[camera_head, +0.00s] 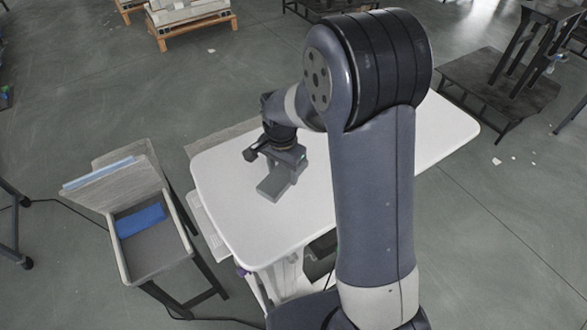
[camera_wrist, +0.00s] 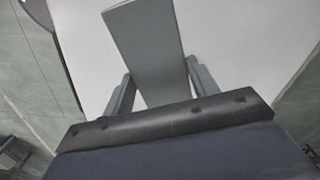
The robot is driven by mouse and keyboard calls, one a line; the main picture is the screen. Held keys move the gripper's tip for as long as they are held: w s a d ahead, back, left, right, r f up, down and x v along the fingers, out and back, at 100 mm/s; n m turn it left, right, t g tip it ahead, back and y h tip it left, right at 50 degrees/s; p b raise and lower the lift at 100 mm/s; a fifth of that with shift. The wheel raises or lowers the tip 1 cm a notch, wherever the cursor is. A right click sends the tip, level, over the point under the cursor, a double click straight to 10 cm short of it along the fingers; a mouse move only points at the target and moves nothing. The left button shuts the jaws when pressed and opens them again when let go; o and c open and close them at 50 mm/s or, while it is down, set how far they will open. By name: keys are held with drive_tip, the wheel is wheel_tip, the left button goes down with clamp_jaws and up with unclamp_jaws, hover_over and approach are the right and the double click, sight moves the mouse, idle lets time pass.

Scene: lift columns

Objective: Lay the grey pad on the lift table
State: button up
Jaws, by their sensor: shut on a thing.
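The grey pad (camera_head: 273,187) is a flat grey slab in my gripper (camera_head: 290,165), over the left part of the white lift table (camera_head: 225,205). In the wrist view the pad (camera_wrist: 150,45) runs away from the jaws, and my gripper (camera_wrist: 158,88) has one finger on each side of it, shut on it. The white table top (camera_wrist: 230,35) fills the background behind the pad. I cannot tell whether the pad touches the table top or hangs just above it. My arm hides the middle of the table in the head view.
A grey stand with an open tray (camera_head: 150,262) and a blue piece (camera_head: 141,219) in it is left of the table. A dark low platform (camera_head: 500,85) is at the back right. A wooden pallet (camera_head: 190,25) is at the back left. The left table top is otherwise clear.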

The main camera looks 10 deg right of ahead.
sight(283, 181)
drive_tip(key=shift+f, duration=2.35)
drive_tip(key=shift+f, duration=0.15)
drive_tip(key=o, duration=1.1)
drive_tip(key=shift+c, duration=0.2)
wheel_tip(283, 181, up, 12)
drive_tip(key=shift+r, duration=0.2)
